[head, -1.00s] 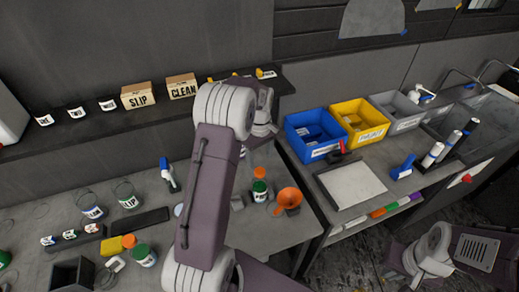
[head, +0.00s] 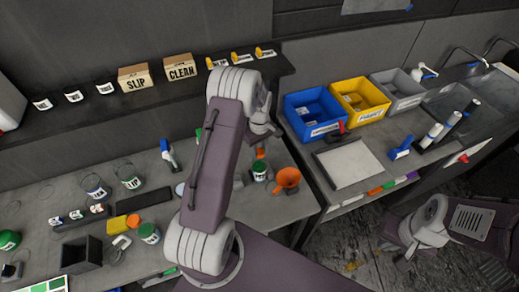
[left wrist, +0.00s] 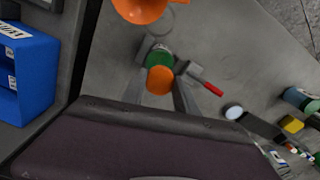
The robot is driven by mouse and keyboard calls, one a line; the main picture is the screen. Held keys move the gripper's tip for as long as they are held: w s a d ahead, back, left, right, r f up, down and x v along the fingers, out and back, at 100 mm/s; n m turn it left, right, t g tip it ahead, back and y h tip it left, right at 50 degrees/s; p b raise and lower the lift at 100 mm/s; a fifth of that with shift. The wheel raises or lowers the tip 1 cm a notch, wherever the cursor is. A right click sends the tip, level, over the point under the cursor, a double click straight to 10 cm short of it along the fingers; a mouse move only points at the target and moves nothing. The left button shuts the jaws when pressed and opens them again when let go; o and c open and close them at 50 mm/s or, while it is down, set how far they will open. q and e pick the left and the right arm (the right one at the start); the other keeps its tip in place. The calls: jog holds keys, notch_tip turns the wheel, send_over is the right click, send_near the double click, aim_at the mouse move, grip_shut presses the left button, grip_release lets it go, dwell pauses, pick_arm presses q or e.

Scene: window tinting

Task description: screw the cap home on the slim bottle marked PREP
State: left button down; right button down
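The bottle (head: 259,171) has a green body and a pale label too small to read. It stands upright on the bench, and its green top shows in the left wrist view (left wrist: 159,57). An orange cap (head: 260,153) shows just above it in the head view. In the left wrist view the cap (left wrist: 160,80) fills the gap between the fingers of my left gripper (left wrist: 160,84). I cannot tell whether cap and bottle touch. My left arm partly hides this gripper in the head view. My right gripper (head: 386,246) is low at the right, its fingers unclear.
An orange funnel (head: 287,178) stands close to the right of the bottle. A red-handled tool (left wrist: 207,86) lies beside it in the left wrist view. Blue (head: 315,112) and yellow (head: 360,100) bins stand on the right bench. Several tins stand at the left.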

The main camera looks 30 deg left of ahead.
pick_arm(q)
jog(key=shift+r+m, duration=0.1)
jog(key=shift+m, duration=1.1)
jog(key=m, duration=0.4)
jog(key=shift+m, duration=0.3)
jog(key=m, duration=0.4)
jog(key=shift+m, duration=0.3)
jog(key=m, duration=0.3)
jog(key=c, duration=0.9)
grip_release()
jog(key=shift+c, duration=0.2)
